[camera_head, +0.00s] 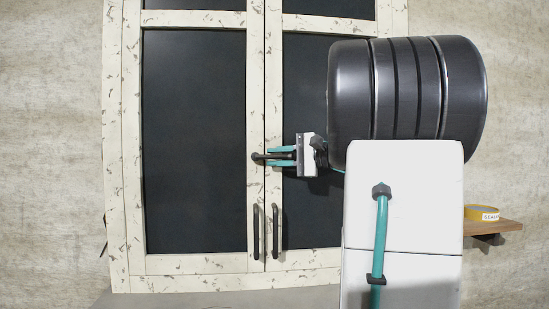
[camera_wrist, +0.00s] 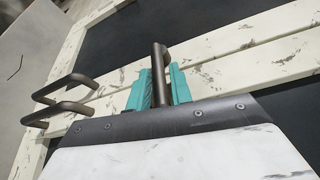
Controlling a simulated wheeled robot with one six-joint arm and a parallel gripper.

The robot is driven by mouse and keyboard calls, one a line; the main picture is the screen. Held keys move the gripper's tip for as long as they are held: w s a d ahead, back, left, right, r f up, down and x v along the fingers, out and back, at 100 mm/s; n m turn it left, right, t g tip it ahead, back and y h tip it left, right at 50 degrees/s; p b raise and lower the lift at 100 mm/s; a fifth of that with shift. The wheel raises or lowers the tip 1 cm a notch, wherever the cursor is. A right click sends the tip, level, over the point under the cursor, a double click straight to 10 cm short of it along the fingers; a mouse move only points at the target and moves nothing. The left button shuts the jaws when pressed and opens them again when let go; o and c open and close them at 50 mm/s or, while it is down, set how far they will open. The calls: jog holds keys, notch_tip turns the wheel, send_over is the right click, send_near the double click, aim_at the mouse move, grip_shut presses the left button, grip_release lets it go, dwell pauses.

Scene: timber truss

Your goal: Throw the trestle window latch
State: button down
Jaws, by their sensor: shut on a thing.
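The window (camera_head: 194,140) has dark panes in a chipped cream frame, and its two leaves meet at a middle seam. The latch (camera_head: 258,157) is a dark handle at that seam, lying about level in the head view. My gripper (camera_head: 281,157) comes from the right with its teal fingers on either side of the latch bar. In the wrist view, the latch (camera_wrist: 158,75) stands between the teal fingers (camera_wrist: 160,88), and they are shut on it. Part of the latch bar is hidden by the fingers.
Two dark upright pull handles, the left one (camera_head: 256,231) and the right one (camera_head: 276,231), stick out below the latch, one on each leaf. A wooden shelf (camera_head: 493,229) with a yellow tape roll (camera_head: 481,213) is on the wall at the right.

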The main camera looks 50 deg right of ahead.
aim_at(285, 157)
jog(key=shift+f, duration=0.1)
jog(key=c, duration=1.4)
grip_release()
jog(key=shift+c, duration=0.2)
jog(key=v, duration=0.7)
jog(key=shift+s+d, duration=0.15)
jog(key=shift+s, duration=0.2)
